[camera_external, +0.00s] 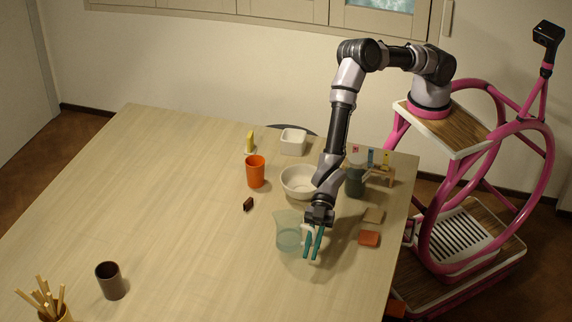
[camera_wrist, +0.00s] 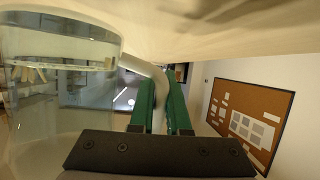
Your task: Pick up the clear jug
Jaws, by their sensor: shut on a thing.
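The clear jug (camera_external: 288,232) stands near the right side of the table in the external view, see-through with a bluish tint. In the wrist view the jug (camera_wrist: 60,85) fills the left side, and its pale handle (camera_wrist: 150,70) curves out toward my fingers. My gripper (camera_external: 313,246) is at the jug's right side, with its green fingers pointing down. In the wrist view my gripper (camera_wrist: 165,105) has its two green fingers on either side of the handle, shut on it. I cannot tell whether the jug's base touches the table.
Behind the jug are a white bowl (camera_external: 298,182), an orange cup (camera_external: 256,172) and a dark green container (camera_external: 355,183). An orange block (camera_external: 369,238) and a tan block (camera_external: 374,215) lie to the right. The table's (camera_external: 190,220) left middle is mostly clear; a brown cup (camera_external: 111,281) stands at front left.

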